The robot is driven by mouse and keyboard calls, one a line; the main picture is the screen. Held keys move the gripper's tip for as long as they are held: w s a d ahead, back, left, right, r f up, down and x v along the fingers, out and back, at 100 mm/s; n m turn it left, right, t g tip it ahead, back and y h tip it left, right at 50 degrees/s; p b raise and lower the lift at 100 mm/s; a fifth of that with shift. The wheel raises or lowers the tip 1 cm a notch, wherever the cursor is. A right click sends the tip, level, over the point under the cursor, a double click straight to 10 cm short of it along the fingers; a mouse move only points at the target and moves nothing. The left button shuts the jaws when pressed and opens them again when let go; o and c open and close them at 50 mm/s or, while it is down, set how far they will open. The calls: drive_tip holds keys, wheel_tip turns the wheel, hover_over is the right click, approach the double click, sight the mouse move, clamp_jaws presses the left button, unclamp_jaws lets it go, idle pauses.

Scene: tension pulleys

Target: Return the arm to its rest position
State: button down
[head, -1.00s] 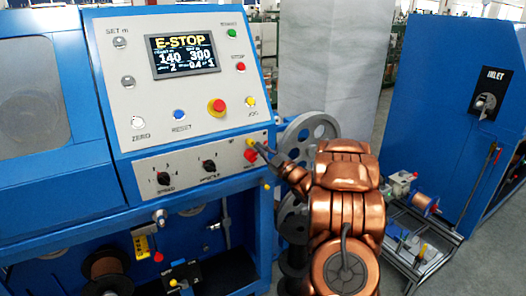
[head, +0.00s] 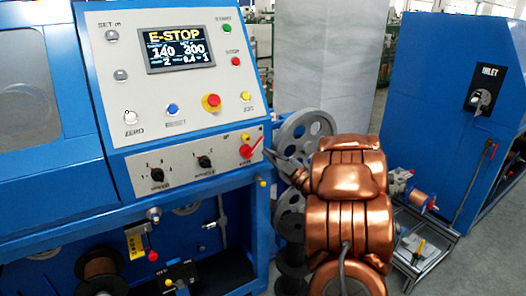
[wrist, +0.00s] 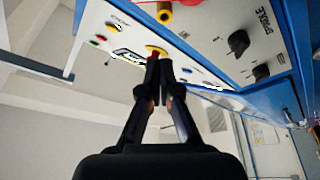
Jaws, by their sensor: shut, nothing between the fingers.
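My copper-coloured arm (head: 350,215) stands in front of the machine, right of its control panel (head: 185,125). My gripper (head: 272,160) is at the panel's lower right edge, close to a red-handled switch (head: 247,151); whether they touch is not clear in the head view. In the wrist view my gripper (wrist: 163,62) has its dark fingers together with nothing seen between them, pointing up along the tilted panel.
The blue machine (head: 60,180) fills the left side. A grey pulley wheel (head: 305,138) and a pale pillar (head: 325,70) stand behind my arm. A blue inlet cabinet (head: 440,100) and a low metal frame with a copper spool (head: 418,200) are at the right. Floor shows between them.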

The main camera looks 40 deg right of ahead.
drive_tip(key=shift+s+f, duration=0.1)
drive_tip(key=shift+s, duration=0.35)
drive_tip(key=w+a+r+m+g+h+p, duration=0.1)
drive_tip(key=w+a+m+g+h+p, duration=0.15)
drive_tip(key=m+g+h, duration=0.35)
drive_tip(key=s+a+m+g+y+p, duration=0.2)
drive_tip(key=s+a+g, duration=0.6)
drive_tip(key=s+a, duration=0.8)
drive_tip(key=s+a+m+g+y+p, duration=0.1)
drive_tip(key=s+a+g+p, duration=0.3)
drive_tip(key=s+a, duration=1.2)
drive_tip(key=s+g+y, duration=0.1)
drive_tip(key=s+g, duration=0.3)
drive_tip(key=s, duration=0.1)
drive_tip(key=shift+a+f+m+g+y+p, duration=0.25)
drive_tip(key=shift+f+m+g+y+p, duration=0.05)
drive_tip(key=shift+f+m+p, duration=0.1)
drive_tip(key=shift+s, duration=0.1)
